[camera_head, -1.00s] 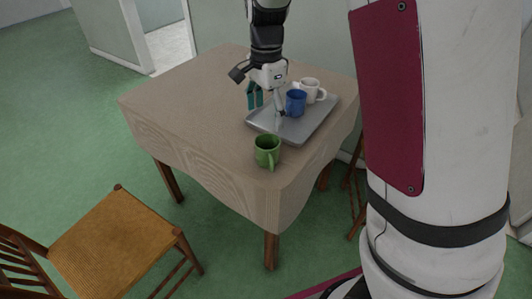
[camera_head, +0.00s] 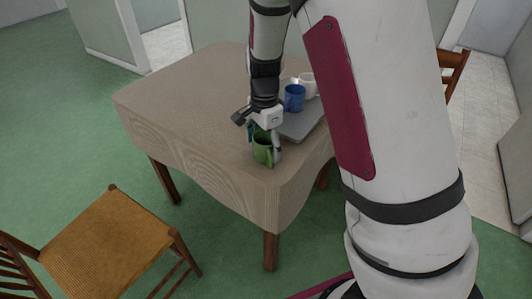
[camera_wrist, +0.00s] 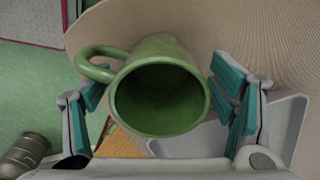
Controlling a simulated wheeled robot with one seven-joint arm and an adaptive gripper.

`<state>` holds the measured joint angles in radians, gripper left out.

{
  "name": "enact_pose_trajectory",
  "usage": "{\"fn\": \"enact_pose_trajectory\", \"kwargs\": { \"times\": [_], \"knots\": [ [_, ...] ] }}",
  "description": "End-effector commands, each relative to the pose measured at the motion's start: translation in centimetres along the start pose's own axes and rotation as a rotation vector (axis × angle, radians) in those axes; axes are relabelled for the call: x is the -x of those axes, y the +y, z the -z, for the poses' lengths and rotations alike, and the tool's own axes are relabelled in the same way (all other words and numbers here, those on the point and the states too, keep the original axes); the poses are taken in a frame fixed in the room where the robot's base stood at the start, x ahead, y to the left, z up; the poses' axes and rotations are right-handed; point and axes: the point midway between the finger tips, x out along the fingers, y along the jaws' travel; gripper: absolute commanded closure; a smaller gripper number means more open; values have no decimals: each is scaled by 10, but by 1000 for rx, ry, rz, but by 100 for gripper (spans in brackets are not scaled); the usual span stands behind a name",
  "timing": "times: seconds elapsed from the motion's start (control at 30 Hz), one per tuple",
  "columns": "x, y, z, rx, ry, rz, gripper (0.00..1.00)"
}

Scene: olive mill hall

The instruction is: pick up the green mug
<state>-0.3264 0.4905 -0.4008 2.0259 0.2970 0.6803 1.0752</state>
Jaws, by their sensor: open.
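The green mug (camera_head: 263,150) stands on the table near its front corner. In the wrist view the green mug (camera_wrist: 158,98) shows its open mouth toward the camera, with its handle at the upper left. My gripper (camera_head: 264,142) is right at the mug in the head view and hides part of its top. In the wrist view my gripper (camera_wrist: 165,95) is open, with one teal-padded finger to each side of the mug. There looks to be a gap at the right pad; the left pad lies below the handle, and I cannot tell if it touches.
A grey tray (camera_head: 300,126) behind and right of the green mug carries a blue mug (camera_head: 294,98) and a white mug (camera_head: 308,86). The left part of the cloth-covered table (camera_head: 180,105) is bare. A chair (camera_head: 112,240) stands at the front left.

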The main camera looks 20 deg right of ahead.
Motion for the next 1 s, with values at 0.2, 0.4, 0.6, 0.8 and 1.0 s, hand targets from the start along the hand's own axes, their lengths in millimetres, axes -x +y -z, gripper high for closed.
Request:
{"fn": "enact_pose_trajectory", "kwargs": {
  "times": [0.2,0.4,0.6,0.8,1.0],
  "knots": [
    [-14,0,0,1,0,0,22],
    [-13,0,0,1,0,0,29],
    [-13,0,0,1,0,0,75],
    [-13,0,0,1,0,0,81],
    [-10,0,0,1,0,0,81]
  ]
}}
